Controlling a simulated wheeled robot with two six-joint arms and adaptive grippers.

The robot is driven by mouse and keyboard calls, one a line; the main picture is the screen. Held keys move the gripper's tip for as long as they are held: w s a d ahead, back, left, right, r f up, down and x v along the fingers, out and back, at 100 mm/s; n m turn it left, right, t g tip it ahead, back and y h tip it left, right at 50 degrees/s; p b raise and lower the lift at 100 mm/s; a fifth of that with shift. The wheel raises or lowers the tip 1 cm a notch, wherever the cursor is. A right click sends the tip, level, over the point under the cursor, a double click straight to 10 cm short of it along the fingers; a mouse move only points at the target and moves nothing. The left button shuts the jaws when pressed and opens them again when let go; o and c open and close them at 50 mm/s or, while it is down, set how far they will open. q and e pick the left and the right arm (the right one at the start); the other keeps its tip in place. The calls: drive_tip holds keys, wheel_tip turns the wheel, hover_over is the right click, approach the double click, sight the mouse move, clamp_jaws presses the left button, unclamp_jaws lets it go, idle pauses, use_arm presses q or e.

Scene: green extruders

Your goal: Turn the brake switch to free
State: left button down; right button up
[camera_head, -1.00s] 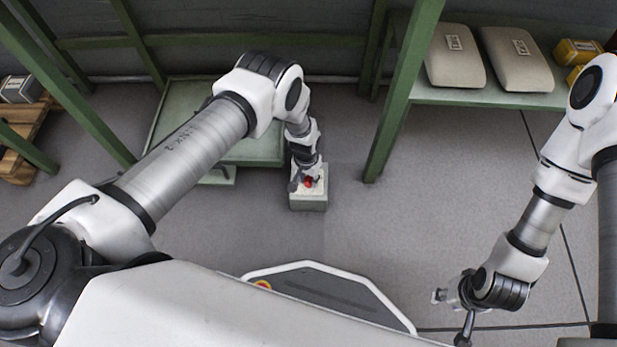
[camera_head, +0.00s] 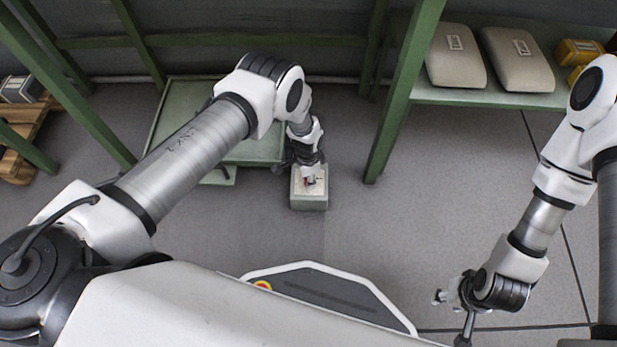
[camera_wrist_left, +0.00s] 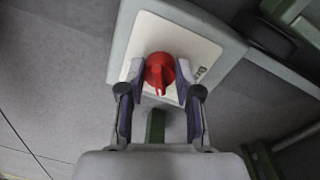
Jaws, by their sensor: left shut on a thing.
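The brake switch is a red knob (camera_wrist_left: 159,72) on a cream plate (camera_wrist_left: 190,42), on top of a pale green box (camera_head: 309,202). The knob's narrow grip points toward the bottom of that picture. Small marks on the plate beside it are too small to read. My right gripper (camera_head: 441,296) hangs away at the lower right; its jaw opening is unclear.
A green platform (camera_head: 180,110) stands behind and left of the switch box. Green posts (camera_head: 402,90) rise nearby. A green shelf (camera_head: 470,96) at the right holds two beige sacks (camera_head: 455,60) and yellow boxes (camera_head: 578,52). Grey floor right of the box is clear.

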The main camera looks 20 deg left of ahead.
idle(0.4)
use_arm(q)
drive_tip(key=c, duration=0.8)
unclamp_jaws()
drive_tip(key=shift+r, duration=0.1)
drive_tip(key=r, duration=1.1)
drive_tip(key=shift+w+a+r, duration=0.2)
drive_tip(key=shift+r, duration=0.15)
